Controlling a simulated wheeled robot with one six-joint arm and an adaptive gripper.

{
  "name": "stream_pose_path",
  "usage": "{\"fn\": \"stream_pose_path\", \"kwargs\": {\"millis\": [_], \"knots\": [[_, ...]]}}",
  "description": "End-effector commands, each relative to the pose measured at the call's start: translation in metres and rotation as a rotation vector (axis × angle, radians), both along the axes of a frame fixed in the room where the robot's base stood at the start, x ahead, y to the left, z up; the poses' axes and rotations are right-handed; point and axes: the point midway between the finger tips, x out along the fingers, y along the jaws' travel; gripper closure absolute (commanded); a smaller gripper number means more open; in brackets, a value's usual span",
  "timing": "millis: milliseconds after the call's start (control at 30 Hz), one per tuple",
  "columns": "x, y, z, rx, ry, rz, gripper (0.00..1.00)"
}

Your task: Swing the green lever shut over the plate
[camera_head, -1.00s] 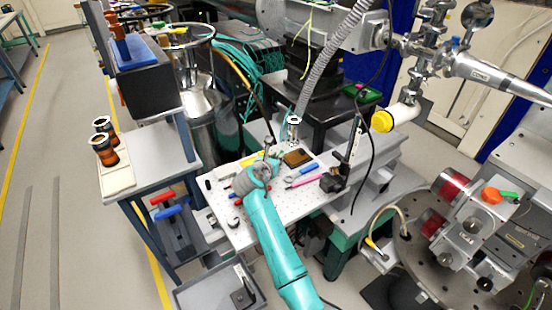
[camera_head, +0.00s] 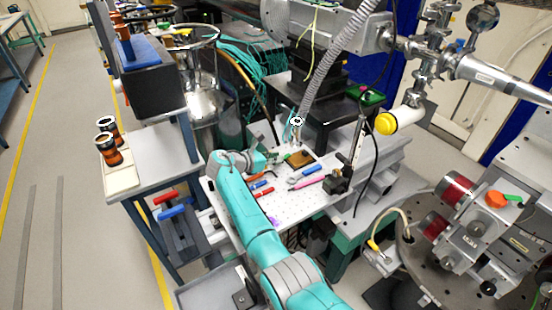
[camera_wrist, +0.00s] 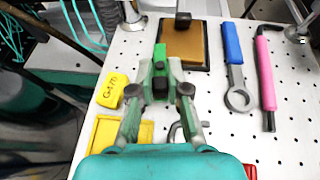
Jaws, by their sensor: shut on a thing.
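In the wrist view a green lever piece (camera_wrist: 160,53) stands up between my fingertips, beside the near left part of the plate. My gripper (camera_wrist: 159,88) is shut on it, with a finger on each side. The plate (camera_wrist: 186,47) is a brown-gold square in a dark frame, its top not covered by the lever. In the head view the plate (camera_head: 300,159) lies on the white perforated board. My gripper (camera_head: 277,156) is at its left, and the lever is too small to make out clearly there.
A blue-handled wrench (camera_wrist: 233,58) and a pink tool (camera_wrist: 265,70) lie right of the plate. A yellow tag (camera_wrist: 110,90) and yellow frame (camera_wrist: 88,145) lie left. A metal post with a dark tip (camera_wrist: 183,20) stands behind the plate. The board's front (camera_head: 290,210) is mostly clear.

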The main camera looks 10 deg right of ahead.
Motion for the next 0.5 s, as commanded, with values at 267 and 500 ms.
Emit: {"fn": "stream_pose_path", "kwargs": {"millis": [267, 500], "knots": [[0.0032, 0.0017, 0.0003, 0.001, 0.002, -0.077, 1.00], [0.0042, 0.0020, -0.0003, 0.001, 0.002, -0.121, 1.00]]}}
